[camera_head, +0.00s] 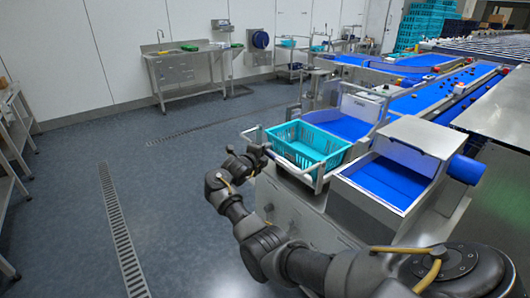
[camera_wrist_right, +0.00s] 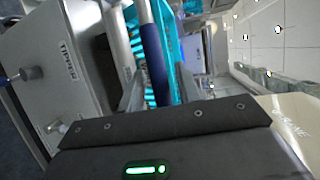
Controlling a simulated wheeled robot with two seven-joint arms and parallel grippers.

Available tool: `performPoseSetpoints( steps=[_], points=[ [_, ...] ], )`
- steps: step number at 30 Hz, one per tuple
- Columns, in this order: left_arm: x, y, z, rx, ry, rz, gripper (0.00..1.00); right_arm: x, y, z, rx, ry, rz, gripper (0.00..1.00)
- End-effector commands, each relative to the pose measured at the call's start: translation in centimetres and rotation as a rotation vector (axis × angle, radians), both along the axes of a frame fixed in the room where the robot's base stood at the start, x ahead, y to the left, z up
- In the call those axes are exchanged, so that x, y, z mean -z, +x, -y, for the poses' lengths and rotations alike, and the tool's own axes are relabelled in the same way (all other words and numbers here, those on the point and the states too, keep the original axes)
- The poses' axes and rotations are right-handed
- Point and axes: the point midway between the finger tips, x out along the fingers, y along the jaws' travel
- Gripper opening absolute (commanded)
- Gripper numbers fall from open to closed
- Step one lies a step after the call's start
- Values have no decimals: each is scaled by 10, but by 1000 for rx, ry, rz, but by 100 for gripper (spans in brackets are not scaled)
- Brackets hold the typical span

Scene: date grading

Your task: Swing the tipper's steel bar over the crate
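The turquoise crate (camera_head: 335,156) sits upright in the tipper (camera_head: 290,205), in the middle of the head view. The tipper's pale steel bar (camera_head: 292,168) runs along the crate's near left side. My right gripper (camera_head: 262,152) is at the crate's left corner, by the bar. In the right wrist view the bar (camera_wrist_right: 144,12) has a dark blue sleeve (camera_wrist_right: 155,72). The sleeve lies between the two fingers of my right gripper (camera_wrist_right: 159,92), which look open, with a gap at the right finger. The crate (camera_wrist_right: 172,35) shows behind it. My left gripper is not in view.
A blue-lined hopper (camera_head: 385,182) with a steel hood stands right of the crate. Blue conveyor belts (camera_head: 425,97) run behind. A steel sink table (camera_head: 188,72) is by the back wall. The grey floor (camera_head: 165,190) at left is open, with drain grates.

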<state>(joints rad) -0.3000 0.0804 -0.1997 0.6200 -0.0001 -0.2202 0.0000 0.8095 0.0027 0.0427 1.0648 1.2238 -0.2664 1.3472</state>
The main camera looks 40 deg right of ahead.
Motion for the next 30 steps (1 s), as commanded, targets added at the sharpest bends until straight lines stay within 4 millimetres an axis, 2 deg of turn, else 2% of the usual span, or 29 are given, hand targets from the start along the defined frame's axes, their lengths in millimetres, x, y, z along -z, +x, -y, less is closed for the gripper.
performPoseSetpoints(
  steps=[5,13,14,23,30],
  points=[
    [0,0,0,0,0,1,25,0,0,0,0,0,0,34],
    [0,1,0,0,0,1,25,0,0,0,0,0,0,1],
    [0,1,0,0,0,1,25,0,0,0,0,0,0,0],
    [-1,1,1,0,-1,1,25,0,0,0,1,3,0,0],
    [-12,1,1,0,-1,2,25,-9,-8,10,16,53,3,0]
  ],
)
